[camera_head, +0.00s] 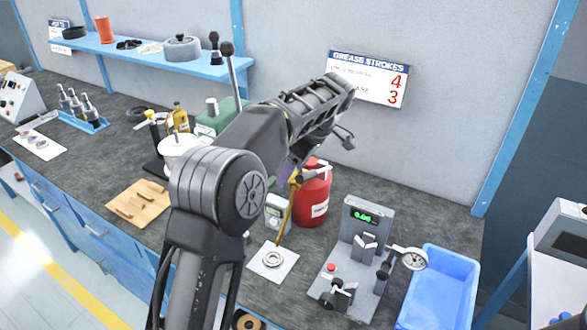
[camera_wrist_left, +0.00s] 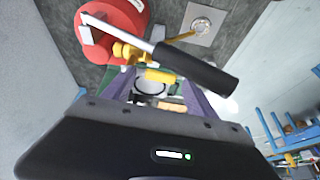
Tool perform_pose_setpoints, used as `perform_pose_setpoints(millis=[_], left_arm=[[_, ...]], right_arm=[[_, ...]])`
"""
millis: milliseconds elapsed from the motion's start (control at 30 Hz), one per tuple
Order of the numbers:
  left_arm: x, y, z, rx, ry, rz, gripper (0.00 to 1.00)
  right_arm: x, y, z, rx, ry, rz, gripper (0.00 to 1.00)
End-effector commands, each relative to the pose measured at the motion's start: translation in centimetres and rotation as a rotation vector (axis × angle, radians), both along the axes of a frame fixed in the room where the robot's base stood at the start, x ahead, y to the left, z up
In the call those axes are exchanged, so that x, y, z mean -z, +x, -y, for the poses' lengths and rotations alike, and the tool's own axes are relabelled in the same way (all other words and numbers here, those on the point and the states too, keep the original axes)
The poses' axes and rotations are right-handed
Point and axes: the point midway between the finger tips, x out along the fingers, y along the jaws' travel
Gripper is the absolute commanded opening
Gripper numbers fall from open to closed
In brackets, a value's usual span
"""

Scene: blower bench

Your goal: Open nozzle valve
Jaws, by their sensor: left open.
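A red canister (camera_head: 313,195) stands on the bench by the wall, and it fills the upper left of the left wrist view (camera_wrist_left: 108,28). Yellow brass valve fittings (camera_wrist_left: 130,52) join its top, with a yellow piece (camera_wrist_left: 160,75) just below. A thin yellow nozzle (camera_head: 290,205) slants down to a metal ring (camera_head: 273,258) on white paper. A grey lever with a black grip (camera_wrist_left: 195,70) crosses in front of the fittings. My left gripper (camera_wrist_left: 163,90) has its purple fingers apart, close by the yellow piece; contact cannot be told. In the head view my arm partly hides it.
A gauge fixture (camera_head: 360,250) with a green display and a blue bin (camera_head: 440,290) stand to the right. A white pot (camera_head: 183,155), bottles and a wooden board (camera_head: 138,203) lie left. A blue shelf (camera_head: 140,55) runs along the wall.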

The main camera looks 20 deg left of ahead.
Motion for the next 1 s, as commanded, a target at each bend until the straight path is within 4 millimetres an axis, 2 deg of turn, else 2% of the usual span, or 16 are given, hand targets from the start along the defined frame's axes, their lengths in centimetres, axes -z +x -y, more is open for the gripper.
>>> perform_pose_setpoints(millis=[267,600,700,1000], left_arm=[[-0.7,0.0,0.3,0.002,0.001,0.0,0.66],[-5.9,-0.3,2.1,0.002,0.002,0.002,0.66],[-6.6,-0.4,2.6,0.003,0.002,-0.001,0.66],[-7.2,-0.4,3.0,0.0,0.0,0.0,0.66]], right_arm=[[-0.6,0.0,0.0,0.001,-0.001,-0.001,0.0],[-4.5,-0.3,0.4,0.004,-0.011,-0.016,0.0],[-5.1,-0.4,0.5,0.003,-0.013,-0.022,0.0],[-5.3,-0.4,0.6,0.003,-0.015,-0.024,0.0]])
